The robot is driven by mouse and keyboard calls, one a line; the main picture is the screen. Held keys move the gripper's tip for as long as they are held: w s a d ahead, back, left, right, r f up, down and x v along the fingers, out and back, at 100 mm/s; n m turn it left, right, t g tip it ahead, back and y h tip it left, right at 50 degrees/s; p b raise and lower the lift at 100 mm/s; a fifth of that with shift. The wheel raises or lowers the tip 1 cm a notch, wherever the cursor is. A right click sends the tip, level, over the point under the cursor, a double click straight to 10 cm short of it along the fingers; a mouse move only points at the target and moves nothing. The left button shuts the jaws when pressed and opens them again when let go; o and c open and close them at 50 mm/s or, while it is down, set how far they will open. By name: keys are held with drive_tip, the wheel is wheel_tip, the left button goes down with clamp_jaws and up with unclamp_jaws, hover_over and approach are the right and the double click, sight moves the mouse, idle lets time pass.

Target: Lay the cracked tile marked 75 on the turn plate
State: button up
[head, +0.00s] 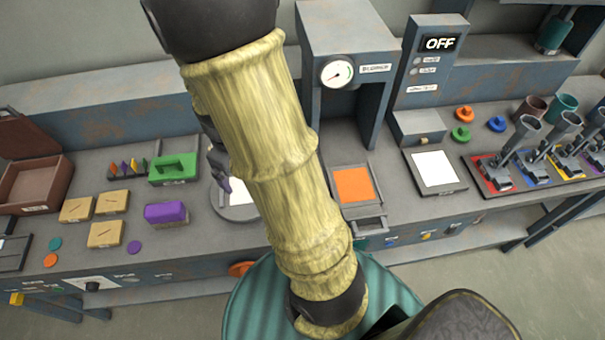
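Three tan tiles lie on the left of the bench: a left tile (77,209), a back right tile (112,202) and a front tile (105,233). Each bears a dark mark, too small to read, so I cannot tell which is 75. A round grey plate with a pale top (238,212), which looks like the turn plate, is right of the tiles and partly hidden by my arm. My gripper (218,168) shows only as dark parts at the arm's left edge, over or near the plate. Its fingers and anything in them cannot be made out.
A purple block (166,213) and a green tray-like piece (173,168) stand between tiles and plate. A brown open box (35,185) is at far left. A gauge press (347,75) with an orange pad (354,184) and an OFF panel (438,43) stand right of my arm.

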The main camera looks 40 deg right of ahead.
drive_tip(key=w+d+f+n+g+h, duration=0.1)
drive_tip(key=w+d+f+n+h, duration=0.1)
drive_tip(key=d, duration=0.4)
drive_tip(key=w+d+f+n+g+h, duration=0.2)
drive_tip(key=w+d+f+n, duration=0.1)
drive_tip(key=d+f+n, duration=0.1)
drive_tip(key=shift+w+d+f+n+g, duration=0.3)
drive_tip(key=shift+d+n, duration=0.6)
drive_tip(key=shift+d, duration=0.2)
drive_tip(key=p+x, duration=0.2)
drive_tip(key=x, duration=1)
drive_tip(key=shift+p, duration=0.4)
drive_tip(key=shift+d+f, duration=0.1)
drive_tip(key=x, duration=0.1)
drive_tip(key=p+x, duration=0.2)
drive_tip(key=x, duration=0.1)
drive_tip(key=shift+w+d, duration=0.25)
drive_tip(key=shift+w, duration=0.05)
drive_tip(key=shift+s+d+f, duration=0.1)
drive_tip(key=shift+f, duration=0.4)
